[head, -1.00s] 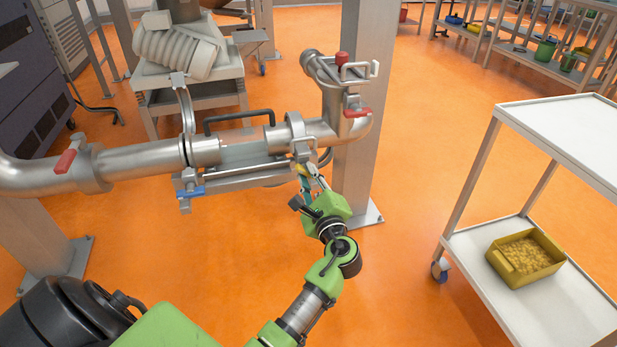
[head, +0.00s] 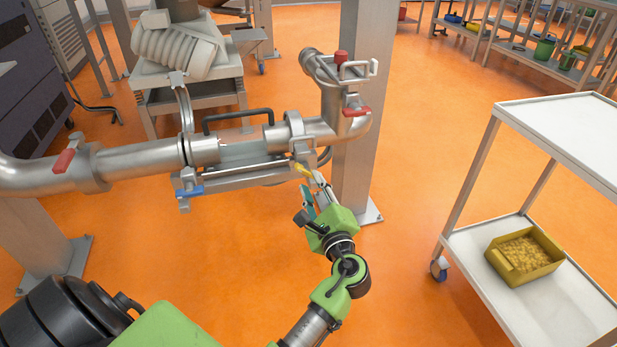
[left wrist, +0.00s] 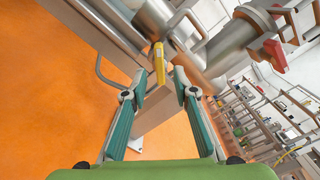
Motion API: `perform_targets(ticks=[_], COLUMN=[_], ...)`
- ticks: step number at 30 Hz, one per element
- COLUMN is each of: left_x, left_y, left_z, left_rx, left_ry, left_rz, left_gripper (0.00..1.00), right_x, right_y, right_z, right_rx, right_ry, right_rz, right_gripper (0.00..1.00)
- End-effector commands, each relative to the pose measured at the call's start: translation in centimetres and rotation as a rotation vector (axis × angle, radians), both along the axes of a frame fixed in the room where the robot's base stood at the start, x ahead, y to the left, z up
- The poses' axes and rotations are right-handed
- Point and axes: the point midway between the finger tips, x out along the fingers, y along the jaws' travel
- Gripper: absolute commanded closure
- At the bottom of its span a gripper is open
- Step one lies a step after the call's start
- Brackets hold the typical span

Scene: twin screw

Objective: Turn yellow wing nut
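The yellow wing nut (head: 302,169) sits on the clamp at the right end of the sight-glass section of the pipe. It also shows in the left wrist view (left wrist: 159,64), seen nearly end-on between and just beyond the fingertips. My left gripper (head: 314,187) is below and to the right of the nut, apart from it. In the left wrist view its two teal-padded fingers (left wrist: 160,82) are spread, with nothing between the pads. My right gripper is not in view.
A blue wing nut (head: 189,190) is on the clamp at the left end. Red handles (head: 356,111) are on the pipe. A metal post (head: 361,180) stands behind my gripper. A white cart (head: 480,270) with a yellow bin (head: 500,262) is at right. The orange floor between is clear.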

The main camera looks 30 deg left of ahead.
Motion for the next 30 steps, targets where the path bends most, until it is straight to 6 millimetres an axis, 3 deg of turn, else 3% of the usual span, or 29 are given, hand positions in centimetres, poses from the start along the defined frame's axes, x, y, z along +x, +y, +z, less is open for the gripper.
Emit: perform_targets(ticks=[9,22,27,30], left_x=[-4.0,-4.9,-4.3,-3.0], left_y=[-4.6,-5.6,-6.0,-7.5], left_z=[-0.1,0.0,-0.8,-2.8], left_rx=[-0.002,0.0,-0.053,-0.194], left_ry=[0.001,-0.001,-0.012,-0.042], left_rz=[0.001,0.002,-0.034,-0.122], left_gripper=[0.74,0.74,0.36,0.36], right_x=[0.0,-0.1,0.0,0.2], right_y=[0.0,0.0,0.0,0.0], right_z=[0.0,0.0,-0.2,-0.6], right_rx=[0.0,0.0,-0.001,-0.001], right_ry=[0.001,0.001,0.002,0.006], right_rz=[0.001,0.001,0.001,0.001], right_gripper=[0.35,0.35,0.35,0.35])
